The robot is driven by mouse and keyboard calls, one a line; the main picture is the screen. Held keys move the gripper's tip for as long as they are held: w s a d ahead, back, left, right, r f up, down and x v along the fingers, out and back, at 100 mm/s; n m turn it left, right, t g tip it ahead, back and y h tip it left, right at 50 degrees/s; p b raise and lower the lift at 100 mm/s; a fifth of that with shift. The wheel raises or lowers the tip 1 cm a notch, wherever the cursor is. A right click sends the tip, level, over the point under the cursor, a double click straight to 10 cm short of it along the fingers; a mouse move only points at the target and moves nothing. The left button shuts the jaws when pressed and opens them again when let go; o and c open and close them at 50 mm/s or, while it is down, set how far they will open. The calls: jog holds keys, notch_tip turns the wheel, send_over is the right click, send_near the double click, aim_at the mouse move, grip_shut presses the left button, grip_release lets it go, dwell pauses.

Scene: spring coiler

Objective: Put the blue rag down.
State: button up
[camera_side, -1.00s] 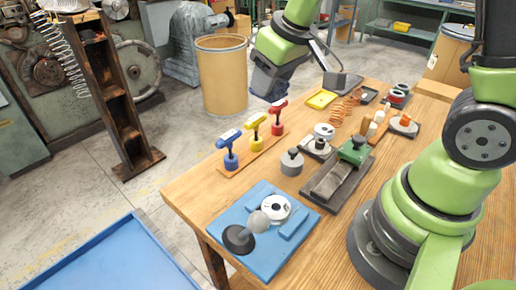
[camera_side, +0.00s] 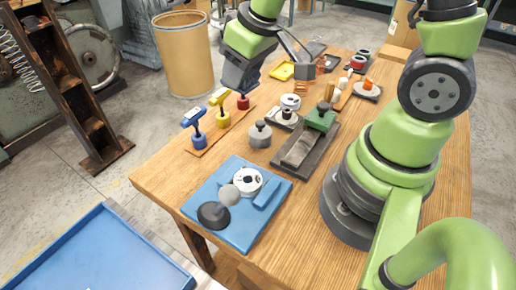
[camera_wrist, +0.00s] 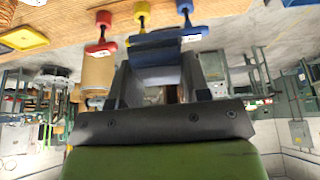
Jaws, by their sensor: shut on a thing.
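My gripper (camera_side: 238,88) hangs at the far left edge of the table, just behind the red T-handled piece (camera_side: 243,102). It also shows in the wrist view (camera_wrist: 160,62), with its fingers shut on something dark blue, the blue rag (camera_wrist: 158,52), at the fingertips. The rag's outline is hard to tell from the blue T-handle (camera_wrist: 185,12) beyond it. In the side view I cannot clearly separate the rag from the dark gripper.
Red, yellow (camera_side: 221,112) and blue T-handled pieces stand in a row on a wooden strip. A blue board (camera_side: 243,232) with a grey-knobbed part lies at the table's near end. A blue tray (camera_side: 100,255) is at lower left. A cardboard drum (camera_side: 183,60) stands behind the table.

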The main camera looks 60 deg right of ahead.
jog(key=w+d+f, duration=0.3)
jog(key=w+d, duration=0.3)
jog(key=d, duration=0.3)
send_over(258, 94)
jog(key=s, duration=0.1)
notch_tip(258, 94, down, 4)
notch_tip(258, 94, down, 10)
jog(key=shift+s+r, duration=0.1)
jog(key=shift+s, duration=0.05)
jog(key=o, duration=1)
